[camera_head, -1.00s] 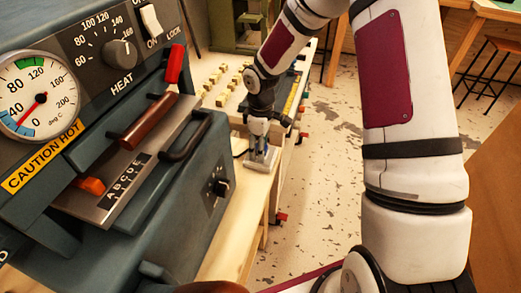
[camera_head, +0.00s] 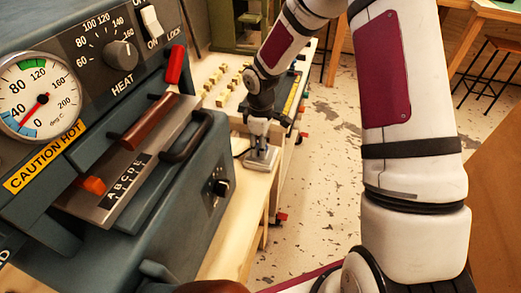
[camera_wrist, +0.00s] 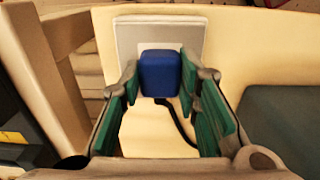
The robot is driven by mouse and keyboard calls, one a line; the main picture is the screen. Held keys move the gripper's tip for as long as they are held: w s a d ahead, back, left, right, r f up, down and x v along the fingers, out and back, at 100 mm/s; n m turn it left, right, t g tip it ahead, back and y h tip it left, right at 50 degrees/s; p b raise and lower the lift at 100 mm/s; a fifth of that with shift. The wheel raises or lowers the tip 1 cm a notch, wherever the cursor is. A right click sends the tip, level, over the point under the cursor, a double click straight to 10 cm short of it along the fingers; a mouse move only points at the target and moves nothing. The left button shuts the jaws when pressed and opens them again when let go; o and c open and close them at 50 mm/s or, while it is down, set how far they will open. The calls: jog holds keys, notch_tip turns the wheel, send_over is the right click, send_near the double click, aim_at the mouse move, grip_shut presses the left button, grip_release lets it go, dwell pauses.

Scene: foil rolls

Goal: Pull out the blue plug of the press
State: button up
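The blue plug (camera_wrist: 160,74) sits in front of a pale square socket plate (camera_wrist: 135,38) in the wrist view, with a dark cable (camera_wrist: 176,122) running down from it. My gripper (camera_wrist: 160,88) is open, its green-padded fingers on the left and right of the plug. The fingertips are close to the plug's sides; I cannot tell whether they touch it. In the head view my gripper (camera_head: 261,146) is over the plate (camera_head: 262,160) at the bench end, and the plug is not clearly seen. The press (camera_head: 150,160) fills the left of that view.
The press has a brown handle (camera_head: 150,121), a red lever (camera_head: 174,64) and a heat dial (camera_head: 121,53). Beyond my gripper, a wooden bench (camera_head: 210,72) holds several small pale blocks. Open speckled floor (camera_head: 325,190) lies right of the bench.

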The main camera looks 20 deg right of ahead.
grip_shut()
jog(key=shift+r, duration=0.1)
jog(key=shift+r+p, duration=1.85)
jog(key=shift+r, duration=1.05)
